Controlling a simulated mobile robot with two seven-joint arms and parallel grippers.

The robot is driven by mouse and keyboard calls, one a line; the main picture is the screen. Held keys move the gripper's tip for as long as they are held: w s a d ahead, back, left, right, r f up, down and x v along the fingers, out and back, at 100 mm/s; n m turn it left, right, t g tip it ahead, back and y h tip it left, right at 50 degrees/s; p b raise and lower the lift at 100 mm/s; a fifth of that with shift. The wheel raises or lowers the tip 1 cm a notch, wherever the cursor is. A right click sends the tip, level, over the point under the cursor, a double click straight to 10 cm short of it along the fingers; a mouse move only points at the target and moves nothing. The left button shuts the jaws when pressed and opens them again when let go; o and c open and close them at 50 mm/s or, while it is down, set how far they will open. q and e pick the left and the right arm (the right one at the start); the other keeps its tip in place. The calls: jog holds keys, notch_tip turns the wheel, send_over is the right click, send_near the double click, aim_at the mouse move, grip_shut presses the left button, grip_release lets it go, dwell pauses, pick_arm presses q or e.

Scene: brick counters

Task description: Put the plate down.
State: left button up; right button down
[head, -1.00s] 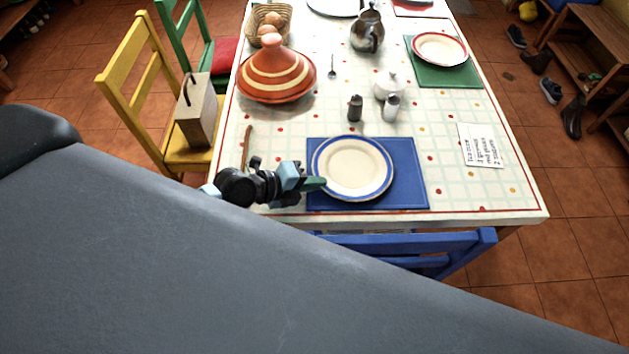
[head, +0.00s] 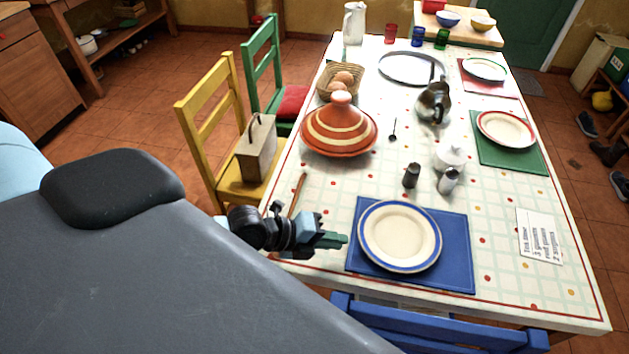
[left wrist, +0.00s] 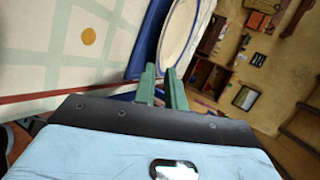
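The plate (head: 400,237), cream with a blue rim, lies flat on the blue placemat (head: 457,268) at the near end of the table. My left gripper (head: 340,239) is just left of the plate, with a small gap between its green fingertips and the rim. In the left wrist view the two fingers (left wrist: 163,82) stand slightly apart with nothing between them, and part of the plate (left wrist: 180,35) shows beyond them. My right gripper is not in view.
A tagine (head: 339,128), a dark shaker (head: 411,176), a metal shaker (head: 448,180) and a white sugar bowl (head: 449,158) stand behind the plate. A wooden stick (head: 298,194) lies behind my left gripper. A note (head: 539,236) lies to the right. A blue chair (head: 435,330) stands at the near edge.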

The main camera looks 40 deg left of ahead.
pick_arm(q)
jog(key=shift+v, duration=2.7)
